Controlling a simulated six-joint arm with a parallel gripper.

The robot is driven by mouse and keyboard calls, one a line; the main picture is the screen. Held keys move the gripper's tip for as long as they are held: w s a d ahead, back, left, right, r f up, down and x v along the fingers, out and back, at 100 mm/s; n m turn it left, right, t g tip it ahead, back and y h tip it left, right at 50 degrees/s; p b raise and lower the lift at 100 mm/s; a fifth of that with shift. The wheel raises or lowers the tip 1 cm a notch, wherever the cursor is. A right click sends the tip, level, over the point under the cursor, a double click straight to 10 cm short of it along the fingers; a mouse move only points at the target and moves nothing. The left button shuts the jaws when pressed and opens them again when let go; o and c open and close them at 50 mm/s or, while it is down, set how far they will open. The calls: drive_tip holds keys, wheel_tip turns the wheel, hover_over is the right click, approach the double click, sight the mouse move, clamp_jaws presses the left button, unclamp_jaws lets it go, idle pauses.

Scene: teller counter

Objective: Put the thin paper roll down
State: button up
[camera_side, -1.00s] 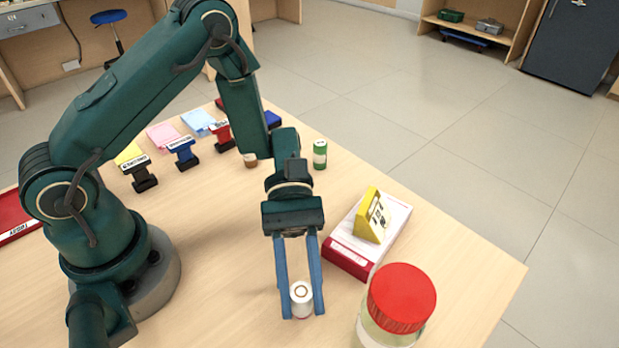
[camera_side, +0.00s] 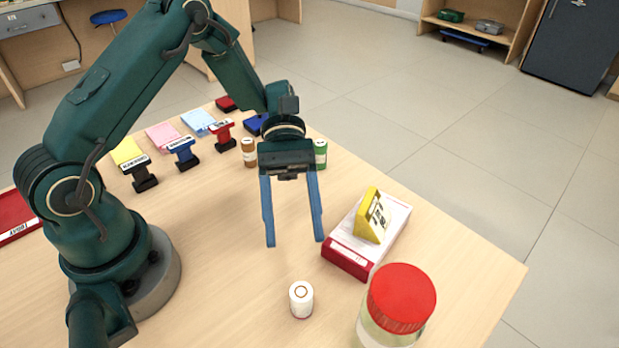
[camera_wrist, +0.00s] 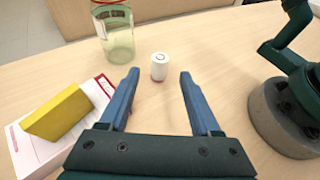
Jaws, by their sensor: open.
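A small white paper roll (camera_side: 301,299) stands upright on the wooden counter, with a reddish band near its base. It also shows in the wrist view (camera_wrist: 159,67), beyond and between my fingertips. My gripper (camera_side: 295,243) is open and empty, raised above the counter and behind the roll in the side view. Its two blue fingers are wide apart and do not touch the roll. A brown roll (camera_side: 248,152) and a green roll (camera_side: 320,154) stand farther back.
A red-lidded jar (camera_side: 400,302) stands right of the white roll. A white and red box (camera_side: 372,238) carries a yellow wedge-shaped sign (camera_side: 371,215). Several stamps, including a blue one (camera_side: 184,152), and colored pads line the back left. Counter left of the roll is clear.

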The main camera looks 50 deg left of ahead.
drive_tip(key=v, duration=0.2)
drive_tip(key=shift+w+a+r, duration=0.1)
drive_tip(key=shift+w+a, duration=0.1)
drive_tip(key=shift+a, duration=0.1)
drive_tip(key=s+a+r+m+t+y, duration=0.6)
drive_tip(key=m+t+y, duration=0.5)
drive_tip(key=t, duration=0.2)
wheel_tip(320, 180, up, 3)
drive_tip(key=shift+s+a+f, duration=0.1)
drive_tip(key=shift+s+a, duration=0.25)
drive_tip(key=shift+a, duration=0.2)
